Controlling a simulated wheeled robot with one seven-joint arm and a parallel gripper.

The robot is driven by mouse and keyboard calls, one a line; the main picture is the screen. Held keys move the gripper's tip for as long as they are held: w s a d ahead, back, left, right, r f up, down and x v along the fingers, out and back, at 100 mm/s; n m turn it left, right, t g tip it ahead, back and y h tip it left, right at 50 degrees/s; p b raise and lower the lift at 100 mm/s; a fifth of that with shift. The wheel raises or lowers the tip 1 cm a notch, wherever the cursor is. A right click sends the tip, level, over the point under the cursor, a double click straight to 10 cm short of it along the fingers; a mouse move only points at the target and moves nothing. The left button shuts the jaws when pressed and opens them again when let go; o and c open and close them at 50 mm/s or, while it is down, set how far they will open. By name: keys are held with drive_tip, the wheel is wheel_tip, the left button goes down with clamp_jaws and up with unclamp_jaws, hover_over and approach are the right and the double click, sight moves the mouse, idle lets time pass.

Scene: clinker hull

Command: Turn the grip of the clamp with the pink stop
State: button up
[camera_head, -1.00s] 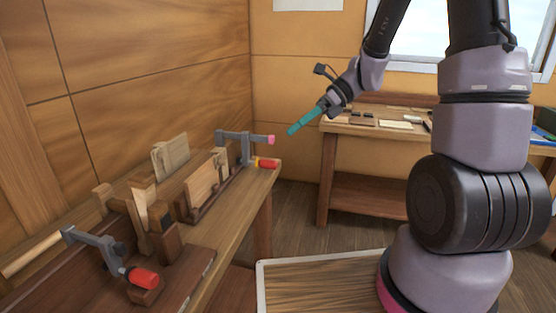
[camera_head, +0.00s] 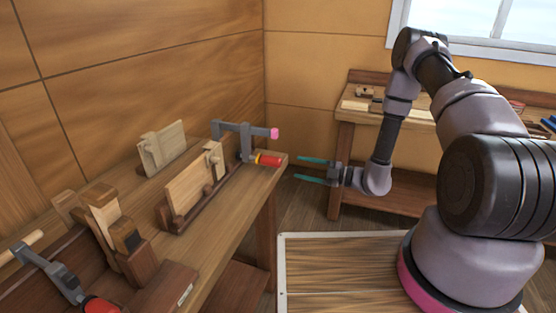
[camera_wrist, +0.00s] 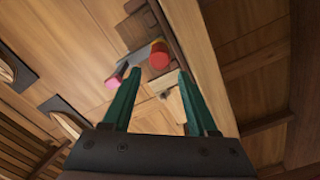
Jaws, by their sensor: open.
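The clamp with the pink stop (camera_head: 274,133) stands at the far end of the long workbench. Its grey frame (camera_head: 244,140) reaches over the bench's end, and its red grip (camera_head: 269,160) points right, with a yellow band behind it. My gripper (camera_head: 310,170) is open and empty, its teal fingers pointing left towards the red grip with a gap between. In the wrist view the red grip (camera_wrist: 159,55) shows ahead, between and beyond the fingertips (camera_wrist: 157,75), and the pink stop (camera_wrist: 112,83) lies to its left.
A second clamp (camera_head: 50,272) with a red grip (camera_head: 100,305) is at the near left of the workbench (camera_head: 225,215). Wooden boards in holders (camera_head: 195,188) stand between. Another table (camera_head: 345,118) with small items is behind my arm.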

sight(281, 163)
drive_tip(key=x, duration=1)
drive_tip(key=shift+w+a, duration=0.1)
drive_tip(key=shift+a, duration=0.15)
clamp_jaws()
